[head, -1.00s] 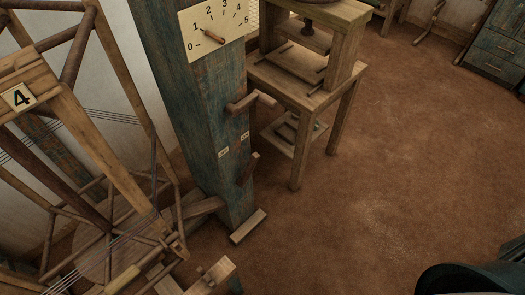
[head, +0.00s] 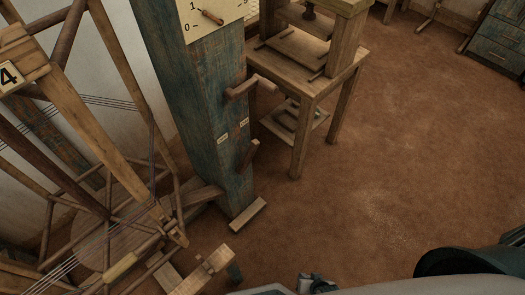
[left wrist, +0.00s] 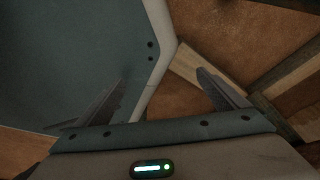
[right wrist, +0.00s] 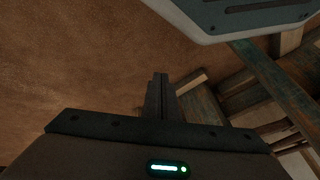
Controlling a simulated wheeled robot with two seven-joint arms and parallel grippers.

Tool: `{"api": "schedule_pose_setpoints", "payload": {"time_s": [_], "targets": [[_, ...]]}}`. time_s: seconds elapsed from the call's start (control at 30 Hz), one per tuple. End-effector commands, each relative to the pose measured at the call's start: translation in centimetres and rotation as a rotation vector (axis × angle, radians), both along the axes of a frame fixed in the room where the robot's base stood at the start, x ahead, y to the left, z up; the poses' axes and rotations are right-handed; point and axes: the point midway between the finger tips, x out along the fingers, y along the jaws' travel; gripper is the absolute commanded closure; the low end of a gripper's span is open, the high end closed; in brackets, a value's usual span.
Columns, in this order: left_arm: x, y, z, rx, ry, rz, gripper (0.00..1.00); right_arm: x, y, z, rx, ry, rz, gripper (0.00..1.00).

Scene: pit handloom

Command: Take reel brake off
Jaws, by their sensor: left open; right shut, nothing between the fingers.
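A blue-green post (head: 205,110) stands left of centre in the head view. A short wooden lever (head: 249,154) sits low on its side, tilted, beside two small labels too small to read; it looks like the reel brake. The reel frame (head: 110,130) with a "4" plate is to the left. My right gripper (head: 318,283) shows at the bottom edge of the head view, well below and apart from the lever. In the right wrist view its fingers (right wrist: 160,80) are together and empty. In the left wrist view my left gripper (left wrist: 160,78) is open and empty.
A wooden crank handle (head: 250,86) sticks out above the lever. A dial plate (head: 210,16) tops the post. A wooden stand (head: 310,85) is behind it to the right. A low wooden block (head: 205,272) lies in front. The brown floor (head: 400,170) at right is clear.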

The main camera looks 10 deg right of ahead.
Motion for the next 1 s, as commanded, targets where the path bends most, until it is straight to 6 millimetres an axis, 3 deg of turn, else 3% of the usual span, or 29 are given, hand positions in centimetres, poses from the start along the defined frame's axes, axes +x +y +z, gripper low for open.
{"api": "schedule_pose_setpoints", "payload": {"time_s": [0.03, 0.17, 0.2, 0.3, 0.4, 0.5, 0.63, 0.77, 1.0], "targets": [[1.2, -0.5, -0.4, -0.009, -0.030, -0.001, 0.07, 4.4, 0.9, 1.4, 0.069, -0.076, -0.091, 1.00], [4.8, -2.0, 0.0, -0.036, -0.119, -0.003, 0.07, 14.8, 2.7, 7.6, 0.313, -0.264, -0.359, 1.00], [6.0, -2.5, 0.2, -0.045, -0.147, -0.004, 0.07, 17.7, 3.1, 9.9, 0.398, -0.318, -0.436, 1.00], [8.7, -3.6, 1.0, -0.066, -0.217, -0.006, 0.07, 24.0, 3.6, 16.1, 0.626, -0.438, -0.608, 1.00], [11.0, -4.6, 1.7, -0.085, -0.275, -0.006, 0.07, 28.5, 3.8, 22.2, 0.848, -0.527, -0.738, 1.00], [12.7, -5.3, 2.5, -0.100, -0.322, -0.008, 0.07, 31.2, 3.6, 27.1, 1.032, -0.582, -0.826, 1.00], [13.9, -5.9, 3.2, -0.110, -0.355, -0.008, 0.07, 32.9, 3.4, 31.0, 1.179, -0.614, -0.885, 1.00], [14.3, -6.0, 3.5, -0.114, -0.367, -0.008, 0.07, 33.4, 3.3, 32.3, 1.230, -0.624, -0.904, 1.00], [14.3, -6.0, 3.6, -0.114, -0.367, -0.008, 0.07, 33.4, 3.3, 32.3, 1.230, -0.622, -0.905, 1.00]]}}
